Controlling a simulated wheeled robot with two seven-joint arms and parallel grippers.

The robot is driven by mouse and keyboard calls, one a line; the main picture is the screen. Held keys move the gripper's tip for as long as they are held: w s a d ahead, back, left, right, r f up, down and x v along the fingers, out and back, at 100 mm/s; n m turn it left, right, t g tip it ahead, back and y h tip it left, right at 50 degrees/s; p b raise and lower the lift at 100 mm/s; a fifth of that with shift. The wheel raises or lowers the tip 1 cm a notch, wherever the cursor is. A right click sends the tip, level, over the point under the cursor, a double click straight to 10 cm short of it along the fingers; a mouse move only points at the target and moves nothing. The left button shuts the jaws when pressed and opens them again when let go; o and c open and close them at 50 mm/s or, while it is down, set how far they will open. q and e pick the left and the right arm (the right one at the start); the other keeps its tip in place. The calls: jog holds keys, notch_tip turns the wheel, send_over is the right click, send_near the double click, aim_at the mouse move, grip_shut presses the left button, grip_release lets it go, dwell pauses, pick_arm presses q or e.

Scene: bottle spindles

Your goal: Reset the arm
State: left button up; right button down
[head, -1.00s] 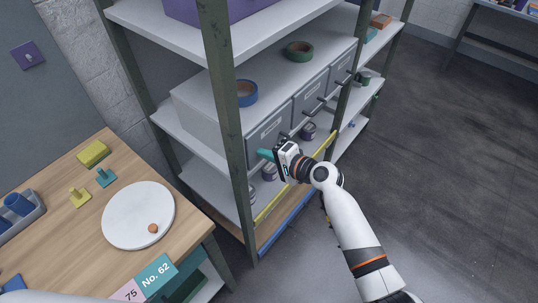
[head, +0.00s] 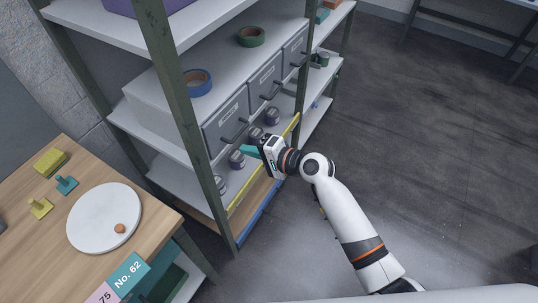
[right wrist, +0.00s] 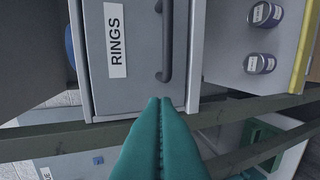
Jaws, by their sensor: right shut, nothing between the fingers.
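My right gripper (head: 252,152) is in front of the shelf rack in the head view, beside the lower tins. Its teal fingers are together and empty. In the right wrist view the fingers (right wrist: 160,135) point toward the grey drawer labelled RINGS (right wrist: 130,50), which has a dark bar handle (right wrist: 166,42). I cannot tell how far they are from it, but no contact shows. The drawers (head: 227,124) look closed in the head view. My left gripper is not in view.
Tins (head: 237,160) stand on the shelf behind a yellow edge strip (head: 250,185). A green post (head: 190,120) rises at the rack's near corner. A wooden table (head: 150,222) with a white round board (head: 90,205) is at left. The floor (head: 430,150) at right is clear.

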jog(key=v, duration=0.6)
jog(key=s+d+f+g+h, duration=0.1)
jog(key=s+d+f+h, duration=0.25)
jog(key=f, duration=0.65)
jog(key=s+d+f+n+h, duration=0.15)
jog(key=d+f, duration=0.25)
jog(key=f, duration=0.6)
jog(key=s+d+f+g+h, duration=0.1)
jog(key=s+d+f+h, duration=0.25)
jog(key=f, duration=0.75)
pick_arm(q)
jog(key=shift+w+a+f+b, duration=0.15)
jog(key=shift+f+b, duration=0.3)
pick_arm(e)
jog(key=s+d+f+n+g+h, duration=0.1)
jog(key=s+d+f+n, duration=0.1)
jog(key=s+f, duration=0.4)
jog(key=s+d+f+n+g+h, duration=0.1)
jog(key=s+f, duration=0.5)
jog(key=s, duration=1.1)
jog(key=s+d+f+n+g+h, duration=0.1)
jog(key=s+d+f+n+g, duration=0.2)
jog(key=s, duration=0.8)
jog(key=d+f+n, duration=0.2)
jog(key=d+f, duration=0.1)
jog(key=d, duration=0.1)
jog(key=shift+s+f, duration=0.2)
